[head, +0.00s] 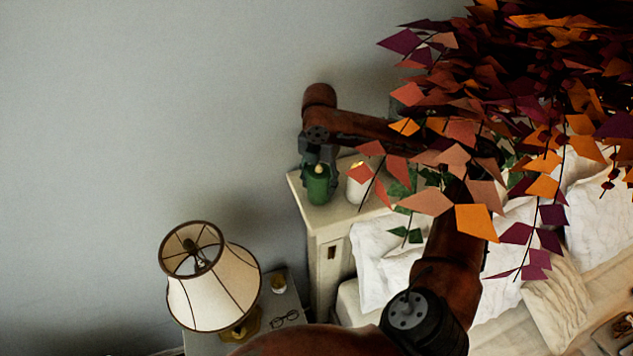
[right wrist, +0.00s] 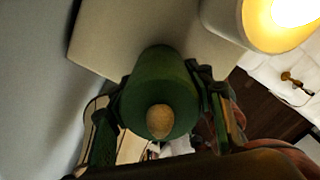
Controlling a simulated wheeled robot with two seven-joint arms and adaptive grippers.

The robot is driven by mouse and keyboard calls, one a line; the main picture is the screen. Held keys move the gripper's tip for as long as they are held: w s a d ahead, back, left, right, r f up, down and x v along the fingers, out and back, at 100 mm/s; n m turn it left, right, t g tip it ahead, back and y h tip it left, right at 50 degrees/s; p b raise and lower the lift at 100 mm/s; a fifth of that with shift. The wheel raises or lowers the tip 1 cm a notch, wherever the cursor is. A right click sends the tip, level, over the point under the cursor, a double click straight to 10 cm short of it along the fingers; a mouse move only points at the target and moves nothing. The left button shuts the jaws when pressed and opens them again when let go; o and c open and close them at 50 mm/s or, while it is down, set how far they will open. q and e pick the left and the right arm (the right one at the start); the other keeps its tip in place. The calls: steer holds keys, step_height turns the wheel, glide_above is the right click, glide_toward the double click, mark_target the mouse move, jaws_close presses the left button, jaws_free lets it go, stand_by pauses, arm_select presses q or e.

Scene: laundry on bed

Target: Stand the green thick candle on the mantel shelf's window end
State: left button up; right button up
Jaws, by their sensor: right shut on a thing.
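The green thick candle (head: 319,189) is upright at the left end of the pale shelf (head: 321,223) above the bed. My right gripper (head: 318,168) comes down on it from above and is shut on it. In the right wrist view the candle (right wrist: 160,78) sits between the two fingers (right wrist: 160,112), its pale tip towards the camera. The shelf's top (right wrist: 122,30) lies behind it. I cannot tell whether the candle's base touches the shelf. My left gripper is not in view.
A white candle (head: 358,186) stands close to the right; it glows in the right wrist view (right wrist: 275,22). Orange and purple leaves (head: 470,140) hang over my arm. A lamp (head: 213,287) and glasses (head: 286,319) are on the nightstand below. Pillows (head: 600,225) lie right.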

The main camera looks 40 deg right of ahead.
mark_target(319, 165)
steer(key=shift+f, duration=0.25)
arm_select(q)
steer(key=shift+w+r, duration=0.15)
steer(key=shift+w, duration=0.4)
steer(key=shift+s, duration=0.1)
arm_select(e)
steer(key=shift+f, duration=0.15)
steer(key=o, duration=1.2)
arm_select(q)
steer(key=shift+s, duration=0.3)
arm_select(e)
steer(key=shift+o, duration=0.2)
step_height(319, 165, up, 11)
steer(key=shift+f+b, duration=0.1)
steer(key=shift+b, duration=1.05)
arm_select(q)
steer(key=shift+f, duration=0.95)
arm_select(e)
steer(key=shift+s+r, duration=0.1)
steer(key=shift+r, duration=0.7)
